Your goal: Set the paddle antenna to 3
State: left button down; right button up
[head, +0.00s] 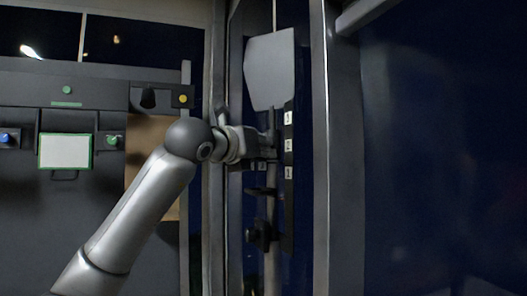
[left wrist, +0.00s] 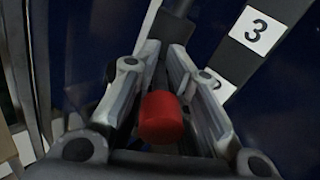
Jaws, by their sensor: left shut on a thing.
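The paddle antenna (head: 270,70) is a pale grey flat panel at the top of a thin upright mast (head: 271,212). A dark strip (head: 289,208) beside the mast bears white number plates 3 (head: 288,118), 2 (head: 288,145) and 1 (head: 288,172), from top to bottom. My left gripper (head: 268,148) is at the mast, about level with plate 2. In the left wrist view its fingers (left wrist: 175,75) are shut on a red handle (left wrist: 161,118), whose rounded end faces the camera. Plate 3 (left wrist: 257,30) shows there, with another plate partly hidden by a finger. My right gripper is out of view.
A dark clamp (head: 262,234) sits lower on the mast. A grey upright post (head: 337,150) stands close on the right. A dark panel with a green-framed white screen (head: 64,152) and buttons is at left. Dark blue space lies right of the post.

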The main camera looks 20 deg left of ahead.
pick_arm(q)
jog(key=shift+w+d+f, duration=0.15)
jog(key=shift+f, duration=0.4)
jog(key=c, duration=1.7)
grip_release()
jog(key=shift+o, duration=0.9)
jog(key=shift+s+r, duration=0.15)
jog(key=shift+s, duration=0.15)
jog(key=shift+s+r, duration=0.1)
jog(key=shift+s, duration=0.05)
jog(key=shift+a+r, duration=0.1)
jog(key=shift+a, duration=0.15)
jog(key=shift+s, duration=0.15)
jog(key=s+a, duration=0.1)
jog(key=s, duration=1)
jog(key=shift+s+a, duration=0.15)
jog(key=shift+s, duration=0.2)
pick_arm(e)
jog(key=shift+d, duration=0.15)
